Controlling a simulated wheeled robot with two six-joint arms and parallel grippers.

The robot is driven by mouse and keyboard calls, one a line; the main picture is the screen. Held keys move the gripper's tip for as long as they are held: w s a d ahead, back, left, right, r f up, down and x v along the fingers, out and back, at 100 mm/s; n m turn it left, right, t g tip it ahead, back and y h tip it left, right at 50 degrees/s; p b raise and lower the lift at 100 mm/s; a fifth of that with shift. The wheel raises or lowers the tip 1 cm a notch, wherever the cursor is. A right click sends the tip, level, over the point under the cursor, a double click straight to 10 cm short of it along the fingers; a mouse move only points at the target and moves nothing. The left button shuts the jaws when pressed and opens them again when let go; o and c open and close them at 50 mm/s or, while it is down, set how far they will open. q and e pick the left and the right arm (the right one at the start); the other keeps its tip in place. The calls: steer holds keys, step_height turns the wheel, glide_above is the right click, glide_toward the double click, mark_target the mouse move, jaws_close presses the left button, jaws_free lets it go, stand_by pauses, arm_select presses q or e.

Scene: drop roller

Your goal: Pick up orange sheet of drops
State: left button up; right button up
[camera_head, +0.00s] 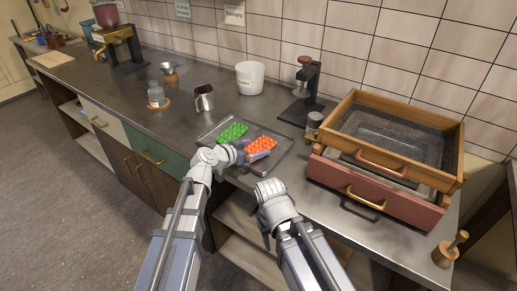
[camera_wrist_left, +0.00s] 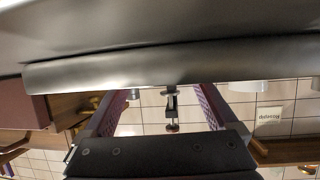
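The orange sheet of drops (camera_head: 261,145) lies at the right side of a metal tray (camera_head: 279,162) on the counter, beside a green sheet of drops (camera_head: 232,132). My left gripper (camera_head: 246,152) is at the orange sheet's left and near edge. In the left wrist view its two purple-padded fingers (camera_wrist_left: 163,105) stand apart, with nothing seen between them but background. A dark grey metal edge (camera_wrist_left: 160,68) hides their tips, and the orange sheet does not show there. My right gripper (camera_head: 267,238) hangs in front of the counter, its fingers mostly hidden.
A wooden drawer unit with a mesh top (camera_head: 390,135) stands right of the tray. A black press stand (camera_head: 306,95), white tub (camera_head: 250,78) and metal jug (camera_head: 204,98) stand behind it. A glass jar (camera_head: 156,95) is further left.

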arm_select(q)
steer(key=c, duration=0.8)
